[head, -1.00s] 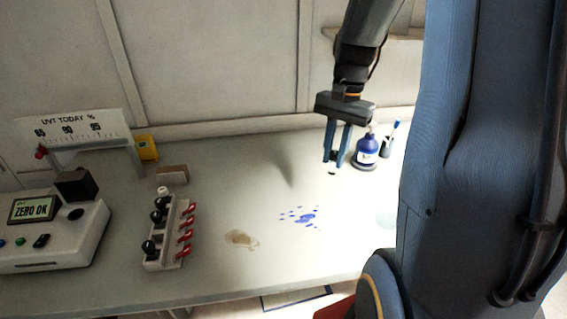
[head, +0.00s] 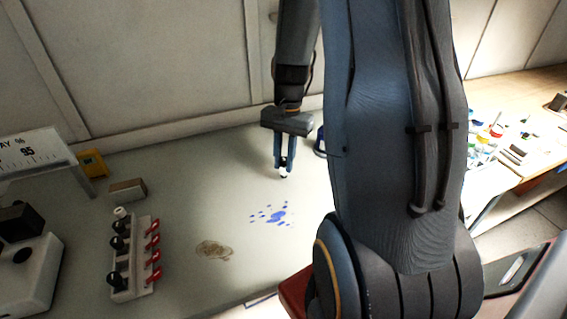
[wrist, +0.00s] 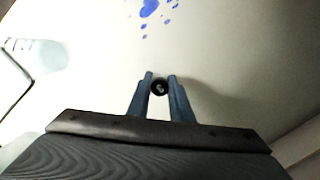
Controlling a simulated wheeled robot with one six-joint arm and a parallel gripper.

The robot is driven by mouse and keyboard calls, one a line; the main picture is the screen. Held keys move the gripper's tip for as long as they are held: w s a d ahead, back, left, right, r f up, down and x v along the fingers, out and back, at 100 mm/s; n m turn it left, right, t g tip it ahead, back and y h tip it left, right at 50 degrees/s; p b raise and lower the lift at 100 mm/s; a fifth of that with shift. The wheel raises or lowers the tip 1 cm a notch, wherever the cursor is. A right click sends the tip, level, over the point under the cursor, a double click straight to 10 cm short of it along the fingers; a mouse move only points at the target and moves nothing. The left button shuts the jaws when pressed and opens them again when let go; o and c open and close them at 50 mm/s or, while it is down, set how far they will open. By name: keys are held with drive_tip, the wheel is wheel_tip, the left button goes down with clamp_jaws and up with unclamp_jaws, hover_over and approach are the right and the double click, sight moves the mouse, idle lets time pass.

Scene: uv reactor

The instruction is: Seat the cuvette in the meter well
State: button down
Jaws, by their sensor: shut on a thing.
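My gripper (head: 284,168) is shut on the cuvette (head: 284,174), held above the bench. In the head view only a small dark and pale part shows below the fingers. In the wrist view my gripper (wrist: 160,82) has its two blue fingers either side of the cuvette's round black end (wrist: 160,88). The meter (head: 38,268) is at the far left of the head view, partly cut off, with a dark round well (head: 23,256) on top and a black block (head: 18,219) behind it. My gripper is far to the right of the well.
A small box (head: 127,190), a yellow item (head: 92,163) and a scale sign (head: 38,155) are behind. Blue spots (head: 277,213) and a brown stain (head: 214,250) mark open bench.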

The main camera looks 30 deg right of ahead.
drive_tip(key=shift+f, duration=0.9)
drive_tip(key=shift+f, duration=0.15)
drive_tip(key=c, duration=1.6)
unclamp_jaws()
